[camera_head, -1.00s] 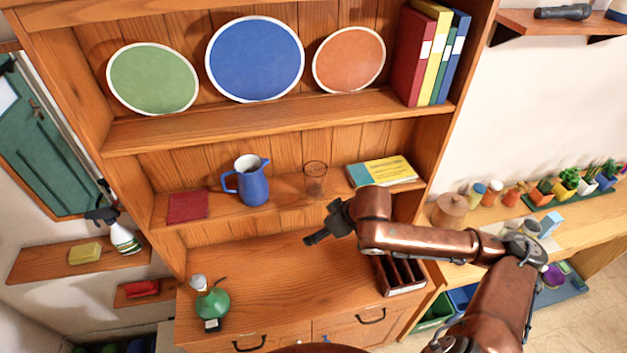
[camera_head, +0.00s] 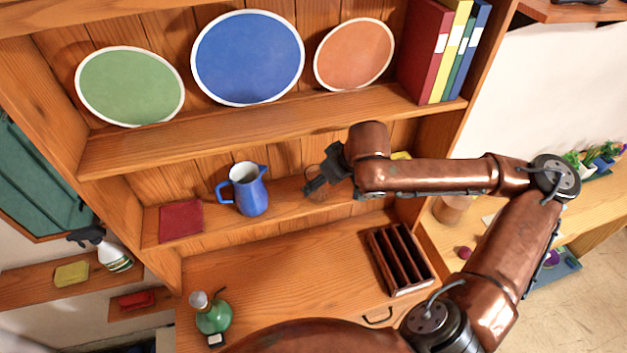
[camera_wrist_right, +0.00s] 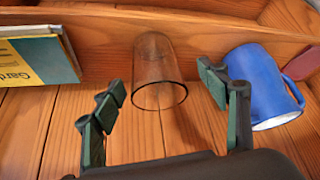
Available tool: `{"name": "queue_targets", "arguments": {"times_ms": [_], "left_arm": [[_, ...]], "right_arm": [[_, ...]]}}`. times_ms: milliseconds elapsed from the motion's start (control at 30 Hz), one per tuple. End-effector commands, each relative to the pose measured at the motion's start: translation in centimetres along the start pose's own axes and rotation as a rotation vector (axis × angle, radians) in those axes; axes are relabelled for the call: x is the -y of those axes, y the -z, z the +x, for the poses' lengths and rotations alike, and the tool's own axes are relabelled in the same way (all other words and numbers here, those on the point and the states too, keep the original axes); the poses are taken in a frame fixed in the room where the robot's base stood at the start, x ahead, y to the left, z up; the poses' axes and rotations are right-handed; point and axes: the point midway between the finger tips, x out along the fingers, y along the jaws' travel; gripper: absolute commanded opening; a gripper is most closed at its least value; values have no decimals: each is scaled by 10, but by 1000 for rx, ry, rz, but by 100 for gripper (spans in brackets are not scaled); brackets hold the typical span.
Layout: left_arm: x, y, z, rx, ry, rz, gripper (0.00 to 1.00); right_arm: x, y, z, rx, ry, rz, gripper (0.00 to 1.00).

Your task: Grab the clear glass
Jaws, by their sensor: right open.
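The clear glass (camera_wrist_right: 158,72) is on the middle shelf; in the right wrist view it lies ahead, between the two finger lines, with its round rim toward the camera. In the head view it is mostly hidden behind my right gripper (camera_head: 316,184). My right gripper, also in the right wrist view (camera_wrist_right: 168,105), is open and empty, with its fingers spread on either side of the glass. Whether either finger touches it I cannot tell. My left gripper is not in view.
A blue pitcher (camera_head: 249,192) stands just left of the glass, close to one finger in the wrist view (camera_wrist_right: 258,85). A book (camera_wrist_right: 38,58) lies on the other side. The upper shelf (camera_head: 270,125) with plates overhangs. A slotted rack (camera_head: 400,262) sits below the arm.

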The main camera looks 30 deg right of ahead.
Motion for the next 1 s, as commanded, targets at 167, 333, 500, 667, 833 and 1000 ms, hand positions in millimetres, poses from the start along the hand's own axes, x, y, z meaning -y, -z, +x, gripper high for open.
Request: {"name": "queue_targets", "arguments": {"times_ms": [167, 333, 500, 667, 833, 1000], "left_arm": [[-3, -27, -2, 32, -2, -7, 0], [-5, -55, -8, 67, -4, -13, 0], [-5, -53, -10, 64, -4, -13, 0], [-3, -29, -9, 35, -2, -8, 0], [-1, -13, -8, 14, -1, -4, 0], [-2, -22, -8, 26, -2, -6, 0]], "right_arm": [[-6, -6, 18, 3, -5, 13, 68], [-11, -7, 36, 4, -9, 19, 68], [-12, -7, 61, 3, -8, 18, 68], [-11, -6, 69, 1, -8, 15, 68], [-11, -6, 70, 1, -8, 13, 68], [-11, -6, 70, 1, -8, 13, 57]]}}
